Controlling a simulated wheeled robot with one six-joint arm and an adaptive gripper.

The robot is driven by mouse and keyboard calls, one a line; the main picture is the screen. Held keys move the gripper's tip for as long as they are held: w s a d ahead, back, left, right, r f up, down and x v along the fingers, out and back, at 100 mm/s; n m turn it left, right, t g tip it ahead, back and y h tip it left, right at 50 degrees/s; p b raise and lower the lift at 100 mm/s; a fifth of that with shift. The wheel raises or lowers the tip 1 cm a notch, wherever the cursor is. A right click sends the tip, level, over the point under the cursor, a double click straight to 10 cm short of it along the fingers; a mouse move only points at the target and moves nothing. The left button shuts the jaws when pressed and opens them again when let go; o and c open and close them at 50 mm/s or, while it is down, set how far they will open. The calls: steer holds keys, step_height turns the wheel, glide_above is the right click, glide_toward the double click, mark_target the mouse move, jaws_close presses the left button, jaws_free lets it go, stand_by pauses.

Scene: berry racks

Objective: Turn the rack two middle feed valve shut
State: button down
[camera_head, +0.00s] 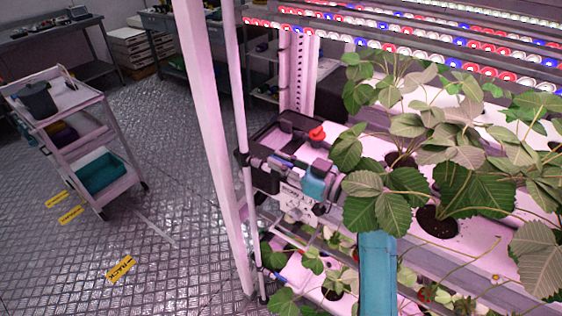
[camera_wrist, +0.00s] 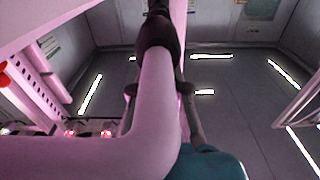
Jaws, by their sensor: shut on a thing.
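My gripper (camera_head: 256,163) is beside the thin upright pipe (camera_head: 240,100) at the rack's left end, at middle height. It is shut on the middle feed valve there, a dark fitting (camera_head: 243,158) on the pipe. The valve's handle is mostly hidden behind the gripper, so I cannot tell its angle. In the wrist view, a pale bent pipe (camera_wrist: 158,100) fills the middle with a dark fitting (camera_wrist: 155,32) on it.
Leafy plants (camera_head: 440,190) crowd the rack shelf on the right, close to my arm. A red knob (camera_head: 316,133) shows behind my wrist. A thick white post (camera_head: 205,110) stands left of the pipe. A cart (camera_head: 75,135) stands farther left, with open floor between.

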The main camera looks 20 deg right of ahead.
steer(key=shift+m+t+h, duration=0.3)
steer(key=shift+m+h, duration=0.1)
steer(key=shift+h, duration=0.1)
steer(key=shift+a+m+t+h, duration=0.1)
steer(key=shift+m+t+h, duration=0.5)
steer(key=shift+m+h, duration=0.65)
steer(key=shift+a+m+t+h, duration=0.1)
steer(key=shift+m+t+h, duration=0.6)
steer(key=shift+h, duration=0.95)
steer(key=shift+m+h, duration=1.2)
steer(key=shift+h, duration=0.6)
steer(key=shift+m+h, duration=1.15)
steer(key=shift+h, duration=0.65)
steer(key=m+g+h, duration=0.1)
steer(key=m+h, duration=0.1)
steer(key=h, duration=0.1)
steer(key=m+g+h, duration=0.1)
steer(key=m+h, duration=0.1)
steer(key=h, duration=0.1)
steer(key=shift+m+g+h, duration=0.3)
steer(key=shift+g, duration=0.1)
steer(key=shift+d+m+g+h, duration=0.2)
steer(key=shift+m+g+h, duration=1.7)
steer(key=shift+g+h, duration=0.25)
steer(key=shift+f+h, duration=0.1)
steer(key=shift+h, duration=0.15)
steer(key=c, duration=1.2)
jaws_free()
steer(key=shift+o, duration=0.2)
